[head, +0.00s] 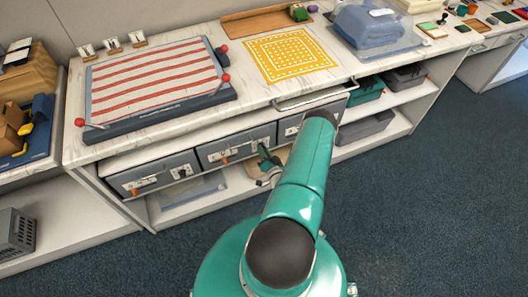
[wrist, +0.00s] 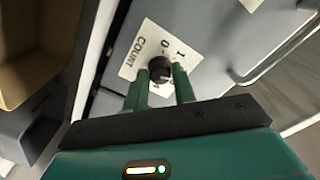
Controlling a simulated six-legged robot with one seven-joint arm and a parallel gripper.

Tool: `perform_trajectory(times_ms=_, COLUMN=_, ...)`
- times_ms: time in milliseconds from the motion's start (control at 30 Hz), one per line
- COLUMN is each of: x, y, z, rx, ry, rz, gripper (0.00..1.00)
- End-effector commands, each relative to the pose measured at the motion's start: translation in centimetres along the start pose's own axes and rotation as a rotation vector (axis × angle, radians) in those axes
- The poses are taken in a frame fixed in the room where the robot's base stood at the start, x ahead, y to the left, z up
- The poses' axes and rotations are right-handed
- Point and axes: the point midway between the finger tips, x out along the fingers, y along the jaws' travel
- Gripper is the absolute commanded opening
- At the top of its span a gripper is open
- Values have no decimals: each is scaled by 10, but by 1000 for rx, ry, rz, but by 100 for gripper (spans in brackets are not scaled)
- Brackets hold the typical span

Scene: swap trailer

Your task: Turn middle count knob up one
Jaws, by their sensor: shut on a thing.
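The middle count knob (wrist: 160,66) is a small black round knob on a white label (wrist: 150,42) that reads COUNT, with 0 and 1 marked beside it. My gripper (wrist: 159,80) has its two green fingers on either side of the knob and is shut on it. The fingers hide part of the label's lower side. In the head view my gripper (head: 266,158) is at the right part of the middle grey panel (head: 225,151), under the counter. The knob itself is hidden by the gripper there.
Similar grey panels with small knobs stand to the left (head: 150,176) and right (head: 292,127). A white counter edge and a metal rail (head: 308,97) run above them. The carpet to the right is clear.

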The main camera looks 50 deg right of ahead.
Motion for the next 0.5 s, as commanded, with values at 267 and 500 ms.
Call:
perform_trajectory(times_ms=267, x=0, y=0, z=1, rx=6, ry=-2, rz=1, gripper=4)
perform_trajectory(times_ms=500, x=0, y=0, z=1, rx=5, ry=-2, rz=1, gripper=48)
